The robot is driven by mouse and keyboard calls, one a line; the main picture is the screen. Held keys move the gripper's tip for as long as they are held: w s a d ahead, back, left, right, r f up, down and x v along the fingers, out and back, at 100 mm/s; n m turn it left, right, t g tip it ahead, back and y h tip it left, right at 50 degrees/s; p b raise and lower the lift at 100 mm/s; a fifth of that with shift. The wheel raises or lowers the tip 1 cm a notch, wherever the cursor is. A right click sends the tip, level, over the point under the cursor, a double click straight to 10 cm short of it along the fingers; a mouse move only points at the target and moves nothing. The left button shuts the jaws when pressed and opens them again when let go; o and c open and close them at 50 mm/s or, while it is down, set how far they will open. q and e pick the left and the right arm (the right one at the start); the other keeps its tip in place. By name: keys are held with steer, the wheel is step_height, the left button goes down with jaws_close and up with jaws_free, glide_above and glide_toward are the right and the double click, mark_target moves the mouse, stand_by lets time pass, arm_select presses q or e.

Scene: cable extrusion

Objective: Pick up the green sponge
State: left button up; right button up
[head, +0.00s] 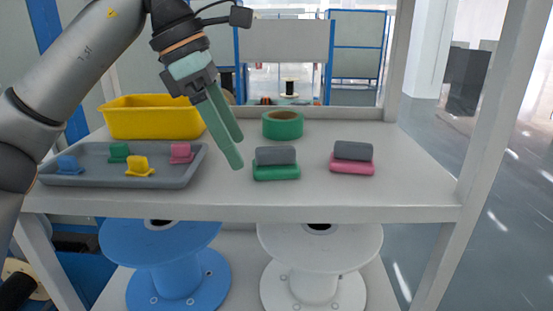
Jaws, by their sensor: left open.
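The green sponge (276,173) lies on the white shelf with a grey block (275,155) on top of it. A pink sponge (352,168), also topped by a grey block (353,150), lies to its right. My left gripper (234,152) comes down from the upper left. Its two green fingers end just left of the green sponge, a little above the shelf, and hold nothing. My right gripper does not show.
A grey tray (72,181) with several small coloured pieces lies at the left of the shelf (410,187). A yellow bin (150,122) stands behind it. A green tape roll (283,125) sits behind the green sponge. The shelf's right end is clear.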

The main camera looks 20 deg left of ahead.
mark_target(279, 148)
arm_select(q)
steer(key=shift+w+d, duration=0.25)
steer(key=shift+d, duration=0.3)
steer(key=shift+w+d, duration=0.25)
steer(key=shift+d, duration=0.25)
steer(key=d, duration=0.1)
steer(key=w+d, duration=0.1)
steer(key=d, duration=0.1)
steer(key=shift+w+d+f+p, duration=0.1)
steer(key=shift+w+d+p, duration=0.2)
steer(key=shift+w, duration=0.05)
steer(key=shift+x, duration=0.8)
steer(key=shift+d+f, duration=0.1)
steer(key=shift+f, duration=0.45)
steer(key=shift+c, duration=0.3)
steer(key=c, duration=1.4)
